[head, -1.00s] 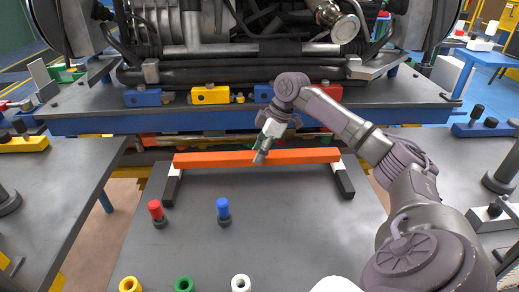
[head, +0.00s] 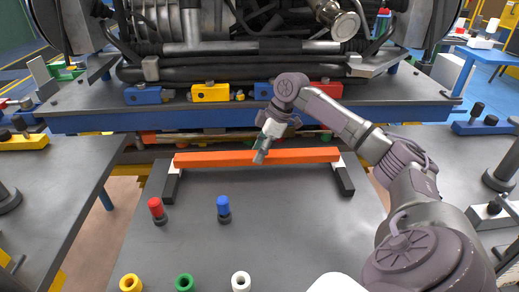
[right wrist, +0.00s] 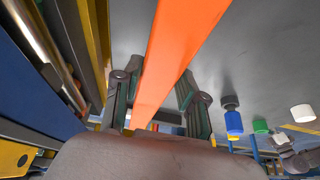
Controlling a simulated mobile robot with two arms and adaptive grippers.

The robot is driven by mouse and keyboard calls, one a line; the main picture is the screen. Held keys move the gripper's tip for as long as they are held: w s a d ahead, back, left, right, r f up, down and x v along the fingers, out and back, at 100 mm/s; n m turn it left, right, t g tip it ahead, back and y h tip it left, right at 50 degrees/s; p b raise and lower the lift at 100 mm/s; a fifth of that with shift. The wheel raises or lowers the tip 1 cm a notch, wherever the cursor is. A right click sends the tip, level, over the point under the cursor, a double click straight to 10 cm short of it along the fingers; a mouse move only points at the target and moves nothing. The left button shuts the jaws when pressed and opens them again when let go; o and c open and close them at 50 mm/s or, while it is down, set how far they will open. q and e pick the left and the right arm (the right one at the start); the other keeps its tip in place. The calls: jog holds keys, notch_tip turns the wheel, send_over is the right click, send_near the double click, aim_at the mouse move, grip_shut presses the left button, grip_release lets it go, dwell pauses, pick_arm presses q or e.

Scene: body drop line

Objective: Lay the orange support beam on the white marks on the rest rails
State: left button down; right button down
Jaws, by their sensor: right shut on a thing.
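The orange support beam (head: 215,159) lies level across the two rest rails in the head view. Its left end is over the left rest rail (head: 170,188) and its right end over the right rest rail (head: 346,182). White marks (head: 174,170) show just in front of the beam at both ends. I cannot tell whether the beam touches the rails. My right gripper (head: 261,156) is shut on the beam near its middle. In the right wrist view the beam (right wrist: 178,45) runs between the fingers.
A red-topped peg (head: 156,208) and a blue-topped peg (head: 223,206) stand on the grey table in front of the beam. Yellow, green and white rings (head: 241,282) stand at the near edge. The blue-edged platform (head: 90,125) with machinery is close behind the beam.

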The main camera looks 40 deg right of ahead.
jog(key=shift+f, duration=0.25)
jog(key=c, duration=0.7)
grip_release()
jog(key=shift+o, duration=0.6)
jog(key=shift+s+f, duration=0.1)
jog(key=shift+f, duration=0.05)
pick_arm(q)
jog(key=shift+r, duration=0.1)
pick_arm(e)
jog(key=shift+r+p, duration=0.95)
jog(key=shift+p, duration=0.1)
jog(key=shift+r+p, duration=0.75)
jog(key=shift+p, duration=0.15)
jog(key=shift+r+p, duration=0.8)
jog(key=shift+p, duration=0.1)
pick_arm(q)
notch_tip(320, 180, down, 21)
jog(key=s+g+p, duration=0.1)
jog(key=s, duration=0.1)
jog(key=shift+s+f, duration=0.2)
pick_arm(e)
jog(key=shift+r, duration=0.55)
